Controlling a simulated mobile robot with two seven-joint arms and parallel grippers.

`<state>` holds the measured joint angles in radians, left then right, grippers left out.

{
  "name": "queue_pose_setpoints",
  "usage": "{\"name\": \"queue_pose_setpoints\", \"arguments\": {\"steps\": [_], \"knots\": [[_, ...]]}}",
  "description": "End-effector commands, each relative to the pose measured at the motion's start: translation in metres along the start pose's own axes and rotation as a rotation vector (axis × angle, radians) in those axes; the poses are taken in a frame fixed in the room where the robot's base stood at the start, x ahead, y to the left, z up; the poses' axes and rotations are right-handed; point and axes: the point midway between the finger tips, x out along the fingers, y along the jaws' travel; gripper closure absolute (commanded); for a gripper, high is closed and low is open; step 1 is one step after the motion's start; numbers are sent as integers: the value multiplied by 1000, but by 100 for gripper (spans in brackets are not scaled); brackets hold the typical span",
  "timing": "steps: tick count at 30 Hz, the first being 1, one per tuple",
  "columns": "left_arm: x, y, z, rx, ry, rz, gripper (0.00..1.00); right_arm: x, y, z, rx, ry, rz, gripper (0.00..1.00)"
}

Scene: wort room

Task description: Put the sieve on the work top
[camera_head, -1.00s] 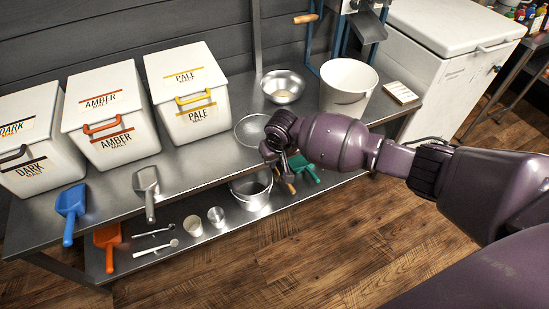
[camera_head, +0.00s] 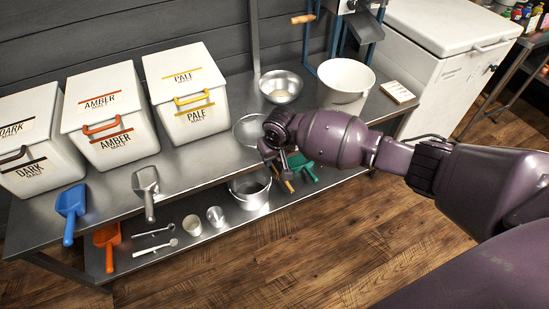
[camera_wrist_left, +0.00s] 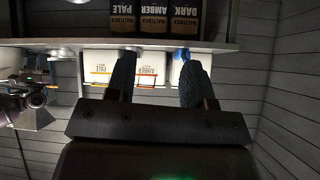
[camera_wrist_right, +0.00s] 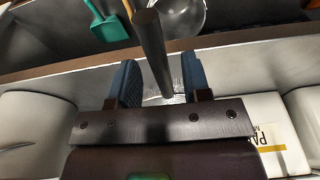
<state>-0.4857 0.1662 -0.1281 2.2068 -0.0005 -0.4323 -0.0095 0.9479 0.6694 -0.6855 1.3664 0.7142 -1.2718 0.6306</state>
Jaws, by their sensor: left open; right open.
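The sieve (camera_head: 247,131) is a round wire mesh with a pale rim. It lies on the steel work top (camera_head: 205,163), near its front edge and in front of the metal bowl. My right gripper (camera_head: 279,163) is at the sieve's near right side, partly hidden by its own wrist. In the right wrist view, the sieve's dark handle (camera_wrist_right: 152,45) runs between the spread fingers of my right gripper, with a bit of mesh below it. My left gripper (camera_wrist_left: 156,62) is open and empty in the left wrist view, and is outside the head view.
Malt bins (camera_head: 110,118) stand along the back left. A metal bowl (camera_head: 281,87) and a white bucket (camera_head: 345,84) stand behind the sieve. A blue scoop (camera_head: 71,207) and a grey scoop (camera_head: 147,190) lie at the front. A pot (camera_head: 249,191) stands on the lower shelf.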

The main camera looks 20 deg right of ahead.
Motion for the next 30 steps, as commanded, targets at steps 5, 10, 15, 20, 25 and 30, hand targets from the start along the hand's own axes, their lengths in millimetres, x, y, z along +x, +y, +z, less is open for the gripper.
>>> {"name": "queue_pose_setpoints", "arguments": {"steps": [5, 10, 15, 20, 25, 30], "knots": [[-7, -4, -16, -13, 24, -7, 52, -47, 0, -6, 0, 18, -1, 56], [-14, -4, -18, -16, 26, -10, 52, -78, 0, -5, 0, 15, -1, 56], [-20, -2, -23, -21, 35, -8, 52, -99, 0, -3, 0, 10, -1, 56], [-20, -1, -24, -25, 37, -8, 52, -108, 0, -2, 0, 6, -1, 56], [-19, -1, -24, -27, 36, -9, 52, -109, 0, -1, 0, 3, -1, 56], [-19, -2, -24, -27, 36, -10, 52, -103, -3, 6, -7, 5, -12, 56]]}}
